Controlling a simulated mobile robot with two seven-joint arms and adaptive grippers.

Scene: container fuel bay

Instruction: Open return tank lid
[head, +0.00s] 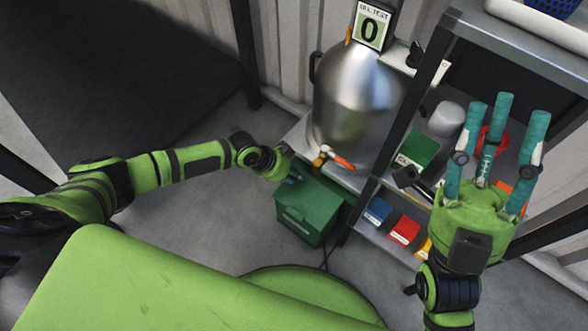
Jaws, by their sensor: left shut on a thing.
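A green box-shaped tank (303,217) with a pale label stands low, left of the shelf's foot. My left gripper (290,178) is at its top left edge, shut on what seems to be the tank's lid; its fingers are small and partly hidden, so the exact grip is unclear. The lid looks down or nearly so; I cannot tell whether it is lifted. My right gripper (507,112) is raised in front of the shelf at the right, its teal fingers spread and empty.
The shelf (395,195) holds blue, red and green boxes and a grey canister (447,118). Floor at the left is clear.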

